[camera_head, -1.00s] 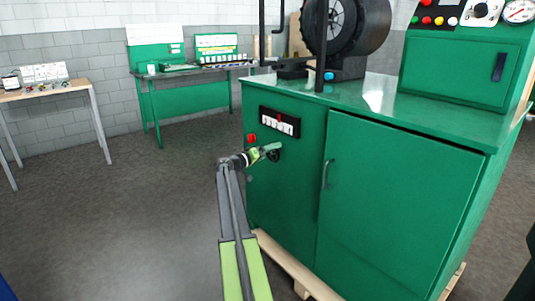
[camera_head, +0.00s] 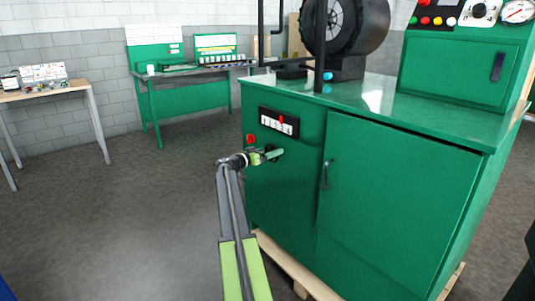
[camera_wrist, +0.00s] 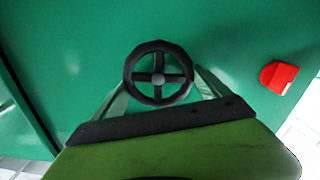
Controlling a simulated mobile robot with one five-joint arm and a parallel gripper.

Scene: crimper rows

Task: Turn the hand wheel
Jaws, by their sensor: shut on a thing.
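The hand wheel (camera_wrist: 158,79) is black and round with a crossed spoke pattern and a hub. It sits on the green cabinet front in the wrist view. In the head view it is a small dark shape (camera_head: 270,148), partly hidden by my gripper (camera_head: 274,153). My gripper (camera_wrist: 161,82) is shut on the wheel, with one pale green finger on each side of the rim. The fingertips are partly hidden behind the rim in the wrist view.
A red button (camera_wrist: 279,76) is beside the wheel on the panel. A black and white switch panel (camera_head: 278,122) is above it. The cabinet door (camera_head: 400,210) with a dark handle (camera_head: 326,174) is to the right. Open floor (camera_head: 120,220) lies to the left.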

